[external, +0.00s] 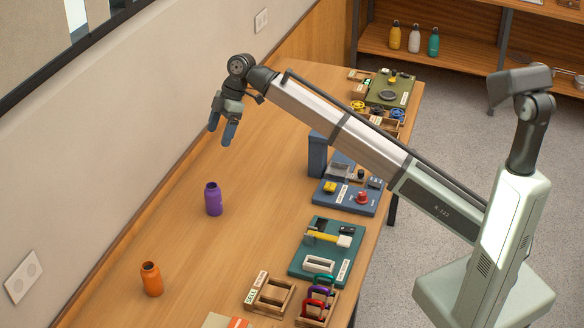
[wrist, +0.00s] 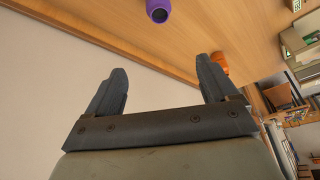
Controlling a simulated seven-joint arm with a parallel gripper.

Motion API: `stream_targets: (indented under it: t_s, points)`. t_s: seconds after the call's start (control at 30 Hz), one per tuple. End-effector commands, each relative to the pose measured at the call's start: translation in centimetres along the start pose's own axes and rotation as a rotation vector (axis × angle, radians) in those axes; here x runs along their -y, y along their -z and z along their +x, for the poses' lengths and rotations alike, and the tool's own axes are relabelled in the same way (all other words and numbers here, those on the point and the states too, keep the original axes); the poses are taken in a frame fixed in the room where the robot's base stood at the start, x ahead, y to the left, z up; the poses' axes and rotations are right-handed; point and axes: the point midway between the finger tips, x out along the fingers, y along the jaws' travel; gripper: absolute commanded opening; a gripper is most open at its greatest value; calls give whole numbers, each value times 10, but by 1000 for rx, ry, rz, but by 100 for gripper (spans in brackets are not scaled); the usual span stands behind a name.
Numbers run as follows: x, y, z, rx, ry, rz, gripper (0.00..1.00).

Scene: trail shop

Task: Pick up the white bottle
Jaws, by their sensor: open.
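The white bottle (external: 414,39) stands on the back shelf in the external view, between a yellow bottle (external: 395,36) and a teal bottle (external: 433,41). My gripper (external: 220,134) is open and empty, high over the far left part of the wooden table, well to the left of the shelf. In the wrist view its two fingers (wrist: 160,88) are apart with nothing between them. The white bottle does not show in the wrist view.
A purple bottle (external: 213,199) and an orange bottle (external: 151,279) stand on the table (external: 185,245). Several display boards line its right edge, including a teal one (external: 300,268) and a blue one (external: 325,204). The shelf (external: 465,60) stands beyond the table across grey floor.

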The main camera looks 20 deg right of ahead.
Motion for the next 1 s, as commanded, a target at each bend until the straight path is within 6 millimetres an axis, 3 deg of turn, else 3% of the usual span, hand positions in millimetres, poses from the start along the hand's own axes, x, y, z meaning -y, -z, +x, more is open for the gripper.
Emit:
stream_targets:
  t_s: [0.03, 0.37, 0.67, 1.0]
  points:
    - [-2, -14, 0, -19, -8, 59, 86]
    - [-29, -87, -19, -206, -42, 546, 86]
    - [-53, -188, -57, -509, 6, 1226, 86]
    - [-60, -308, -115, -924, 247, 1967, 86]
